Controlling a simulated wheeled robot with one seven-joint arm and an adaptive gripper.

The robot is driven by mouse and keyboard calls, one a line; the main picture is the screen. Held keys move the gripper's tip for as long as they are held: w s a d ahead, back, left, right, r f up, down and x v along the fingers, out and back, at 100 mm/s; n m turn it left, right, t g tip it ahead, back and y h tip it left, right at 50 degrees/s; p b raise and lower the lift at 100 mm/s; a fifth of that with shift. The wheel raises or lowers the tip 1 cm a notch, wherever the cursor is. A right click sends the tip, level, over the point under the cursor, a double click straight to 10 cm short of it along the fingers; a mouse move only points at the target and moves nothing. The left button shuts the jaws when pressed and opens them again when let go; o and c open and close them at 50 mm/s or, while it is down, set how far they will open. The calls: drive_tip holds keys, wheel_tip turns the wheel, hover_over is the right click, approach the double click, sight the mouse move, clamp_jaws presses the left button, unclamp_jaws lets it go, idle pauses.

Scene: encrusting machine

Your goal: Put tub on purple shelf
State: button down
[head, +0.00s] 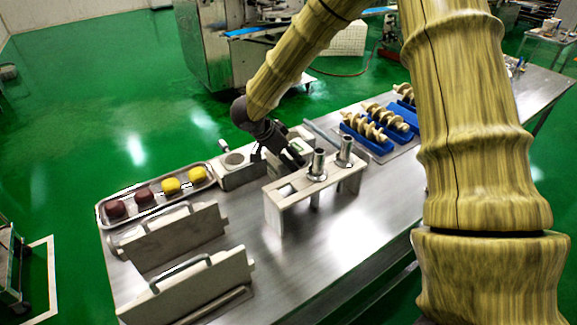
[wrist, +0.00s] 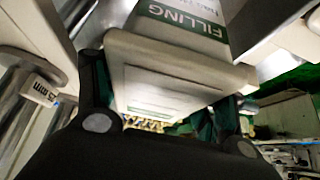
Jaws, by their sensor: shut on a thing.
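The tub is a white lidded container with a green and white label reading "FILLING" (wrist: 165,85), seen close up in the wrist view. My gripper (wrist: 163,98) has dark fingers on both sides of the tub's wide end and is shut on it. In the head view, my gripper (head: 288,153) is low over the steel table, behind a metal stand; the tub there is mostly hidden by the gripper and the stand. I cannot make out a purple shelf in either view.
The steel table (head: 345,225) holds a metal stand with two upright tubes (head: 290,190), a tray (head: 108,213) of brown and yellow balls, two handled plates (head: 180,237) at the front left, and augers in blue holders (head: 368,138) at the right. The table's middle front is clear.

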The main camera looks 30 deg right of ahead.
drive_tip(key=shift+f+p, duration=0.35)
drive_tip(key=shift+f, duration=1.65)
drive_tip(key=shift+c, duration=0.9)
unclamp_jaws()
drive_tip(key=shift+f, duration=0.1)
